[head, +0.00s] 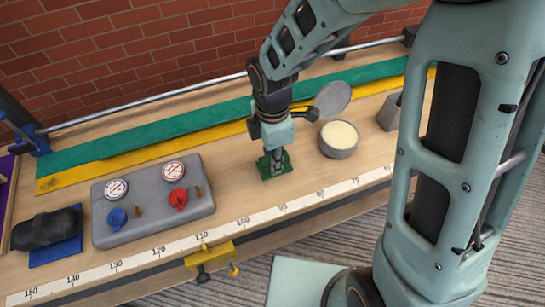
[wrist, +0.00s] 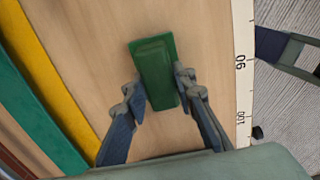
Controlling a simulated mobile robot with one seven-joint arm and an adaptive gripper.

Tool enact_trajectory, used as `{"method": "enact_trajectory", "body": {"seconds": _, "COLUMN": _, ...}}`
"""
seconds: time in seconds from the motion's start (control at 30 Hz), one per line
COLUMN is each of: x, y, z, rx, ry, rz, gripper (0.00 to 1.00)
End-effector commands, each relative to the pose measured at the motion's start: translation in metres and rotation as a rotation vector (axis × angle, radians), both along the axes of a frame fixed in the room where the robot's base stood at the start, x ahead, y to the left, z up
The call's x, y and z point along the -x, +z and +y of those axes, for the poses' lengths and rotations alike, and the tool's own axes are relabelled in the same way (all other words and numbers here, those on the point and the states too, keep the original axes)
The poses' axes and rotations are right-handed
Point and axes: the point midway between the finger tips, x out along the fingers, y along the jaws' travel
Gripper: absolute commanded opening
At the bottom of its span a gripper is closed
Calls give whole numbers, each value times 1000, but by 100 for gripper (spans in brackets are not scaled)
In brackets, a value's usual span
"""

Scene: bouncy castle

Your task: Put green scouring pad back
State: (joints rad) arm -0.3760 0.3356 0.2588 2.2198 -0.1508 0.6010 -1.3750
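The green scouring pad (head: 286,167) is a small dark green block at the middle of the wooden bench, behind the white measuring tape. My gripper (head: 274,165) points straight down at it. In the wrist view the pad (wrist: 153,62) lies between the two fingertips of my gripper (wrist: 161,88). One finger rests against each long side, and the fingers look shut on it. The pad appears at bench level; I cannot tell whether it touches the wood.
An open round tin (head: 339,137) with cream contents stands right of the pad, a grey cup (head: 389,112) beyond. A gauge box (head: 150,205) and a black object (head: 46,228) on a blue pad (head: 56,252) are left. A yellow clamp (head: 210,257) grips the front edge.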

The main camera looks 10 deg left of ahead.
Motion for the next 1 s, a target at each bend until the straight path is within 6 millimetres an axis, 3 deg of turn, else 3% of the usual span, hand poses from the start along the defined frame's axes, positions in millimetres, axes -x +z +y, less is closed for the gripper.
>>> {"method": "enact_trajectory", "body": {"seconds": 0.13, "x": 0, "y": 0, "z": 0, "rx": 0, "ry": 0, "rz": 0, "gripper": 41}}
{"method": "enact_trajectory", "body": {"seconds": 0.53, "x": -1, "y": 10, "z": 0, "rx": -1, "ry": -1, "rz": -2, "gripper": 41}}
{"method": "enact_trajectory", "body": {"seconds": 1.0, "x": -1, "y": 103, "z": 0, "rx": -2, "ry": -1, "rz": -3, "gripper": 41}}
